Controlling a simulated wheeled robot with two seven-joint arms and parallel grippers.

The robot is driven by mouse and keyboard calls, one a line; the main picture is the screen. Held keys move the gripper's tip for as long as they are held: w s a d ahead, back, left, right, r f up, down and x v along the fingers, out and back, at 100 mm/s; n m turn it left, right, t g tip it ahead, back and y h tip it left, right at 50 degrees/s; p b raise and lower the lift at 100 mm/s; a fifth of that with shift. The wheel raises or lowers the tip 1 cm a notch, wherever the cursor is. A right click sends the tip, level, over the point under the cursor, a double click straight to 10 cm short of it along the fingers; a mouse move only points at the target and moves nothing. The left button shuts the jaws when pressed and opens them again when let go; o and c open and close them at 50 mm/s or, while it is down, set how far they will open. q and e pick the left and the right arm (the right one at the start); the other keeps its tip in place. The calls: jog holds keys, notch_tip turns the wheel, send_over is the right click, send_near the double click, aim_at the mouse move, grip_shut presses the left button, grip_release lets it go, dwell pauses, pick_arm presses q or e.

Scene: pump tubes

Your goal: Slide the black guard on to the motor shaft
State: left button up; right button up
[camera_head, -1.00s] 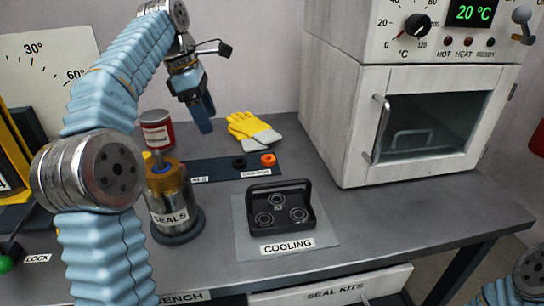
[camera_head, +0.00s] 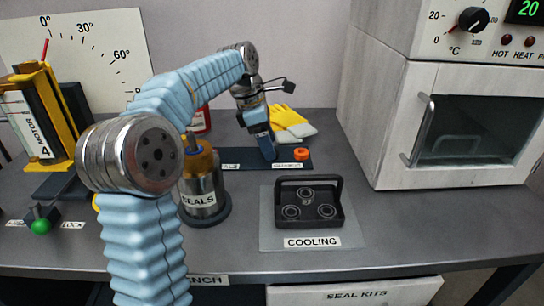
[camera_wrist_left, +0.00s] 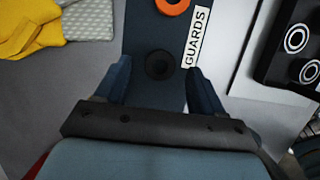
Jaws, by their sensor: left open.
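The black guard (camera_wrist_left: 159,64) is a small ring lying flat on the dark blue strip (camera_wrist_left: 150,30) beside the label GUARDS in the left wrist view. In the head view my left gripper hides it. My left gripper (camera_head: 268,152) points down over the strip. In the left wrist view its open fingers (camera_wrist_left: 160,88) stand on either side of the guard's line, with nothing between them. My right gripper is not in view.
An orange ring (camera_head: 301,154) lies beside the guard's place. Yellow gloves (camera_head: 288,118) lie behind.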

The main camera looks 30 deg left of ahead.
pick_arm(q)
jog(key=shift+w+d+f, duration=0.1)
jog(key=shift+d+f, duration=0.05)
jog(key=shift+f, duration=0.55)
jog(key=c, duration=1.1)
notch_tip(320, 180, up, 3)
jog(key=shift+r+p, duration=0.1)
jog(key=shift+p, duration=0.25)
jog(key=s+d+r+b, duration=0.1)
jog(key=s+d+r, duration=0.2)
jog(key=s+r, duration=0.85)
jog(key=s+a+r+n, duration=0.2)
jog(key=s, duration=0.1)
jog(key=s+a+r+n+p, duration=0.1)
jog(key=s+a+r, duration=0.1)
jog(key=s+r, duration=0.1)
jog(key=s+a+r+n+t+y+p, duration=0.1)
jog(key=s+r+n, duration=0.1)
jog(key=s+r, duration=0.1)
jog(key=shift+s+a+r+n, duration=0.3)
jog(key=shift+s+a, duration=0.1)
jog(key=shift+s, duration=0.1)
jog(key=shift+s+r+n, duration=0.3)
